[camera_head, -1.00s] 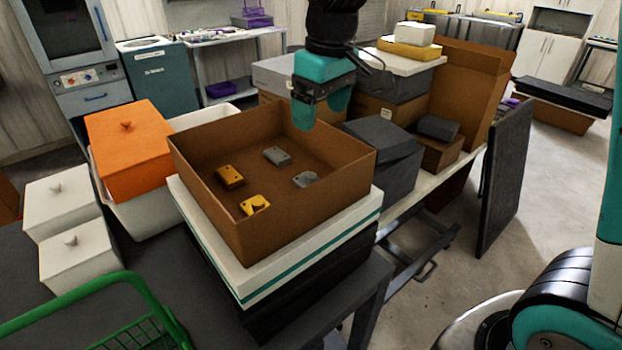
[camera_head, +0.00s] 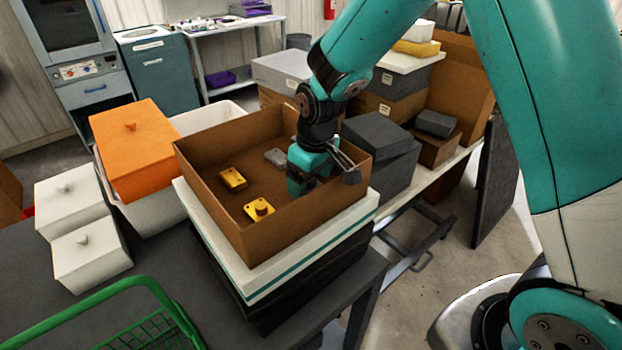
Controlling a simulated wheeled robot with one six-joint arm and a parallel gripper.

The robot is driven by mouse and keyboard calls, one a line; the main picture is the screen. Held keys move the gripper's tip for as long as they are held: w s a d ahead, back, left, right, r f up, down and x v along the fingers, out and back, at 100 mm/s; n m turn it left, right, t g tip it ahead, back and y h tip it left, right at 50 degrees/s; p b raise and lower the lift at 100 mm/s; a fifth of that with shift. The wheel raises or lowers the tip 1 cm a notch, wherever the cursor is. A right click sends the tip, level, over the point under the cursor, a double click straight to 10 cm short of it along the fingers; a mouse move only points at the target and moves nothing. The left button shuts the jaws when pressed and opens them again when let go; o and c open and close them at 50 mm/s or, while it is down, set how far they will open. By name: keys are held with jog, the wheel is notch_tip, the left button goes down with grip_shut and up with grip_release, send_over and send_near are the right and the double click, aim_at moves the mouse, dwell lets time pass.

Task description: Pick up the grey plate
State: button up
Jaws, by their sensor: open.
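In the head view, a flat grey piece (camera_head: 275,157) lies on the floor of the brown open box (camera_head: 255,232), toward the back. My gripper (camera_head: 303,186) reaches down inside the right part of the box, just right of and nearer than this piece. Its jaws are open, and I see nothing held. A second grey piece, seen earlier on the right of the box floor, is now hidden behind my gripper. I cannot tell whether the jaws are around it or touch it.
The box walls surround my gripper. An orange lidded box (camera_head: 135,155) stands left, grey boxes (camera_head: 378,160) right, and a green basket (camera_head: 110,310) in front.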

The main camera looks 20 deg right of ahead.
jog(key=shift+f, duration=0.15)
jog(key=shift+c, duration=0.2)
jog(key=c, duration=1.2)
